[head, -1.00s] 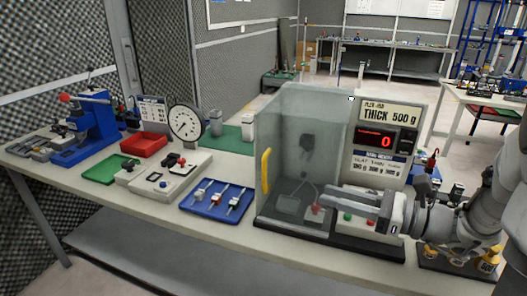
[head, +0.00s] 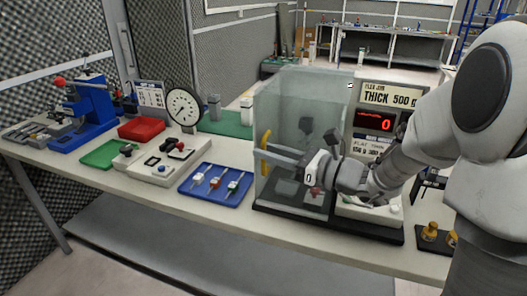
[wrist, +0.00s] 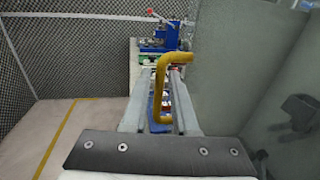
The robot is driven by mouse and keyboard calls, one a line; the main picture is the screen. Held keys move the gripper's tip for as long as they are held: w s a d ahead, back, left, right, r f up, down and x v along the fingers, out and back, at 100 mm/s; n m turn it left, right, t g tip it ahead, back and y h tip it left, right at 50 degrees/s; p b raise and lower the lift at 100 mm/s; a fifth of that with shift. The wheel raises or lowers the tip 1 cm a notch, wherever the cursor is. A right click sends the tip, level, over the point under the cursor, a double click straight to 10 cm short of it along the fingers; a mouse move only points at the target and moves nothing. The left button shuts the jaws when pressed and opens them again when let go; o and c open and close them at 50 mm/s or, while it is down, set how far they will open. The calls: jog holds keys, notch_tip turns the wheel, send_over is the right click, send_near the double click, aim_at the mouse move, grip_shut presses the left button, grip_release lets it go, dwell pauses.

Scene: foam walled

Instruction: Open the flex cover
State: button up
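The flex cover (head: 285,105) is a clear, greyish box-like guard on the bench fixture, and it appears closed. Its yellow handle (head: 265,139) is on its left front edge. In the wrist view the handle (wrist: 160,85) is a bent yellow bar between the two fingers, with the fingers spread on either side of it. My gripper (head: 272,150) is open at the handle, reaching in from the right across the front of the cover. Whether a finger touches the bar I cannot tell. The cover's panel (wrist: 235,70) fills the right of the wrist view.
The fixture's sign and red display (head: 373,121) stand behind my arm. A blue tray (head: 192,184) with small parts lies left of the cover. A dial gauge (head: 184,107), red bin (head: 141,128) and blue press (head: 92,105) stand farther left. Floor in front is clear.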

jog(key=shift+x, duration=0.8)
grip_shut()
dwell(0.9)
